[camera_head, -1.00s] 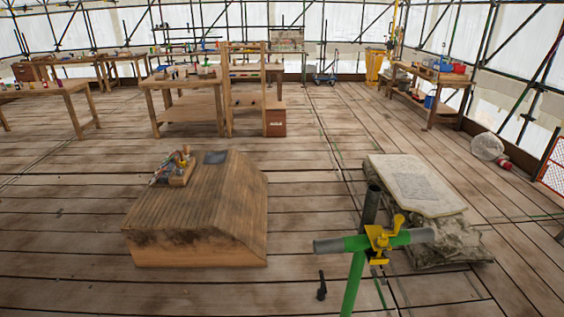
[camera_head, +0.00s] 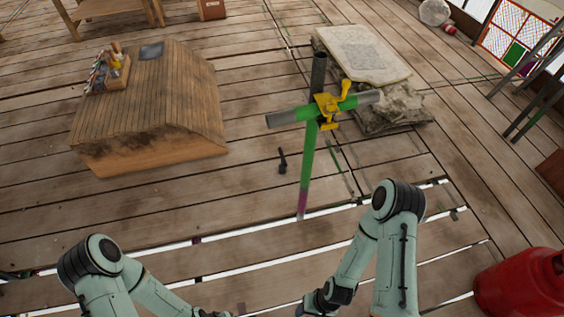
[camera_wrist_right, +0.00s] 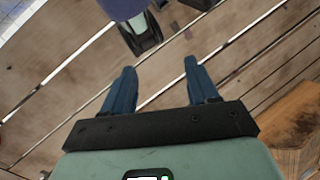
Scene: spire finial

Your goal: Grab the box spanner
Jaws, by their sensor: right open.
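A small dark tool (camera_head: 282,160), likely the box spanner, is on the floor just left of the green scaffold post; it is too small to make out in detail.
A green post (camera_head: 307,165) with a crossbar and yellow clamp (camera_head: 328,108) stands right of the tool. A wooden block (camera_head: 150,115) bears a tool caddy (camera_head: 108,75). A stone slab (camera_head: 362,52) lies behind; a red cylinder (camera_head: 520,285) is at right. Floor gaps cross the foreground.

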